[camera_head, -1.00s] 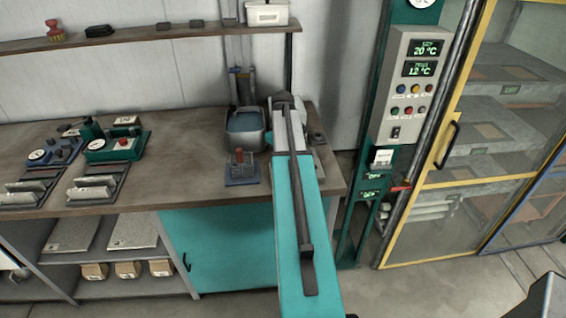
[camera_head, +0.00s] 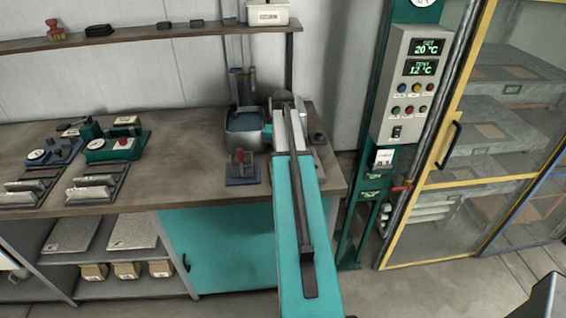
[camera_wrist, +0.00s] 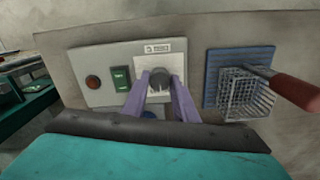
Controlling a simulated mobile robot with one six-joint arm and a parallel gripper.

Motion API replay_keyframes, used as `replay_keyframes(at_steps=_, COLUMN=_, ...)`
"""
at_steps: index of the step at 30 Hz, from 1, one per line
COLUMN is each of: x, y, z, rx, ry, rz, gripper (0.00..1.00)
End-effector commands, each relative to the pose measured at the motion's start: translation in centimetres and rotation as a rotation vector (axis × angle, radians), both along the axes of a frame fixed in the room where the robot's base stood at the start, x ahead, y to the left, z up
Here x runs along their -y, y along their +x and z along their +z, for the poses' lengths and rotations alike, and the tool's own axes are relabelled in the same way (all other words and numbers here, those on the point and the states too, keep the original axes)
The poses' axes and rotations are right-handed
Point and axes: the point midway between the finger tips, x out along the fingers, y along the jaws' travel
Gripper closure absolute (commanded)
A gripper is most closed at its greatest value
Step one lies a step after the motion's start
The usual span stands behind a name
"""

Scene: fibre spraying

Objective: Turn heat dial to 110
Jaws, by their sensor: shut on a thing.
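The dial (camera_wrist: 157,82) is a dark round knob on a white plate of a grey control panel (camera_wrist: 85,62) in the wrist view. My gripper (camera_wrist: 159,82) has its two purple fingers on either side of the dial, shut on it. The scale markings around the dial are too small to read. In the camera_head view the dial and my gripper are hidden behind my arm at the right end of the bench.
A green switch (camera_wrist: 121,78) and red lamp (camera_wrist: 93,83) sit left of the dial. A wire basket (camera_wrist: 243,92) with a red handle (camera_wrist: 295,91) lies to its right. A metal pot (camera_head: 243,140) stands near my arm. The wall control box (camera_head: 411,85) shows 20 °C and 12 °C.

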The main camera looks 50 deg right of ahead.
Motion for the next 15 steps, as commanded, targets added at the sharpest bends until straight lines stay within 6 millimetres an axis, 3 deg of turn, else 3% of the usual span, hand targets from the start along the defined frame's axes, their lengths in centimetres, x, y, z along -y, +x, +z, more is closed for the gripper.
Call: replay_keyframes(at_steps=15, x=0.03, y=0.03, z=0.05, rx=0.0, ry=-0.001, rz=-0.315, gripper=0.96)
